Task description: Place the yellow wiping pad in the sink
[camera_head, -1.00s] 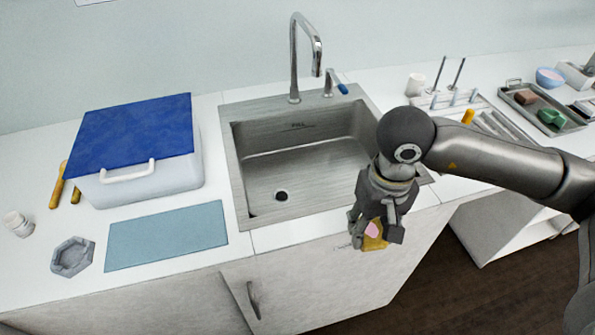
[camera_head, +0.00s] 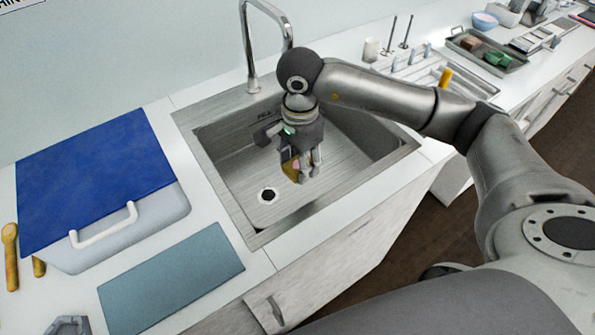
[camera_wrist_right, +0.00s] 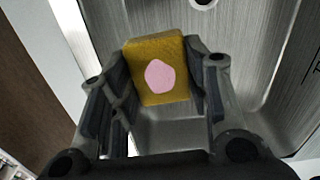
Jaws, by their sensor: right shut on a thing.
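The yellow wiping pad (camera_head: 290,170) is a small yellow block with a pink patch on its face. My right gripper (camera_head: 303,172) is shut on it and holds it over the sink (camera_head: 232,180), a steel basin with a round drain. In the right wrist view the pad (camera_wrist_right: 157,62) sits between the two dark fingers of the right gripper (camera_wrist_right: 160,85), with the steel basin behind it. Whether the pad touches the basin floor is hard to tell. My left gripper is not in view.
A tall faucet (camera_head: 245,45) rises behind the basin. A white box with a blue lid (camera_head: 95,175) and a blue-grey mat (camera_head: 170,280) lie left of the sink. Trays of tools (camera_head: 485,52) stand on the right counter.

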